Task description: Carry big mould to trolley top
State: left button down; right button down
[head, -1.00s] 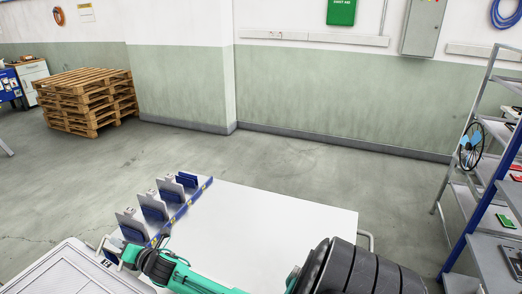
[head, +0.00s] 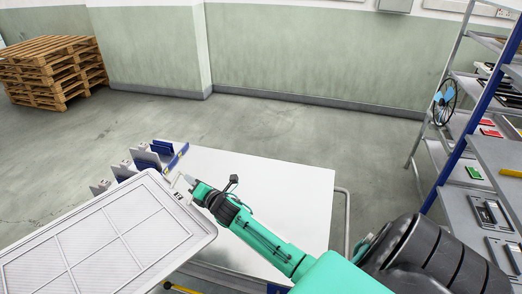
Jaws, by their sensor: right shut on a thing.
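The big mould (head: 118,232) is a wide, flat grey-white panel with raised ribs and a rim, at the lower left, its near part cut off by the frame. My right gripper (head: 187,184) is shut on it at the corner nearest the trolley. The trolley top (head: 275,190) is a pale, flat surface in the middle. The mould's right corner overlaps the trolley's left part in the picture; I cannot tell the height between them. My left gripper is out of view.
Several upright plates (head: 147,159) stand in a blue rack along the trolley's far left edge. A shelf unit (head: 468,150) with parts stands at the right. Stacked pallets (head: 52,72) are at the far left. The floor behind the trolley is clear.

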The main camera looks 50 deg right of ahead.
aim_at(245, 201)
jog(key=z, duration=1.5)
jog(key=j+z, duration=0.2)
jog(key=z, duration=0.35)
jog(key=j, duration=0.5)
jog(key=i+j, duration=0.15)
jog(key=j, duration=0.85)
jog(key=i, duration=0.05)
